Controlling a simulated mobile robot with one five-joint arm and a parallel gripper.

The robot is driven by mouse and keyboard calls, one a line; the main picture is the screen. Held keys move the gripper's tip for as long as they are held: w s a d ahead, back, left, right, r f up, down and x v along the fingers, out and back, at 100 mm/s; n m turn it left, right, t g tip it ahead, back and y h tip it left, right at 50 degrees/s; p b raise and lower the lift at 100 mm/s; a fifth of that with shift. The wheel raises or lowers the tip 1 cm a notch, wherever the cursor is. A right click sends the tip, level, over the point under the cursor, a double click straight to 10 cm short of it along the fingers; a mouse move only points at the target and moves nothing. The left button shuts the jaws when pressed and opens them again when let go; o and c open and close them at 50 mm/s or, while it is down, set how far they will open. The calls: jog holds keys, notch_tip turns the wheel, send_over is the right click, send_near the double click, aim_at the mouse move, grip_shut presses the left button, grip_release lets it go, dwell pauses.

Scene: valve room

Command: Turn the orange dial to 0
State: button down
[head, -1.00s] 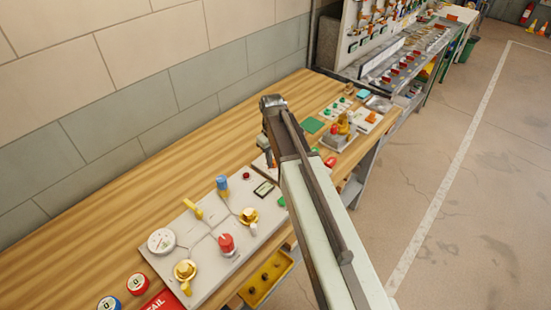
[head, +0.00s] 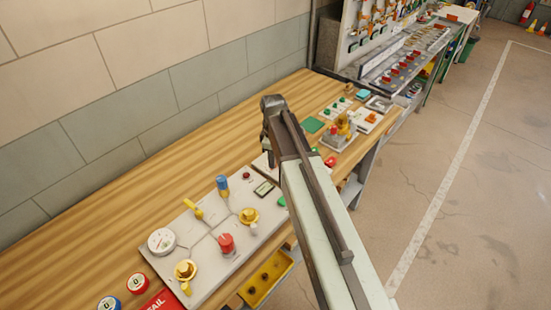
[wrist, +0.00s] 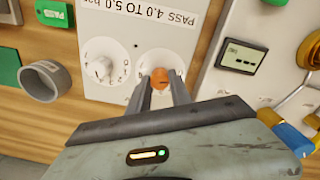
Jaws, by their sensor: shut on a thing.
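The orange dial (wrist: 166,88) shows in the wrist view on a white panel (wrist: 120,85), between the two fingers of my gripper (wrist: 163,80). The gripper is shut on it. A dark mark shows on the dial's face, but the fingers hide much of the scale around it. A white dial (wrist: 103,68) with a printed ring of marks sits to its left on the same panel. In the head view my gripper (head: 269,150) points down over the bench, and the arm hides the orange dial there.
A grey cup-like ring (wrist: 45,81) is left of the panel. A digital display (wrist: 241,57) and blue-and-yellow parts are to the right. In the head view, a valve board (head: 215,250) fills the near bench (head: 150,175); the bench's wall side is clear.

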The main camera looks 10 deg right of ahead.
jog(key=shift+w+d, duration=0.1)
jog(key=shift+w, duration=0.05)
jog(key=c, duration=1.2)
grip_release()
jog(key=shift+o, duration=0.2)
notch_tip(320, 180, up, 8)
jog(key=p, duration=0.8)
jog(key=shift+f, duration=0.15)
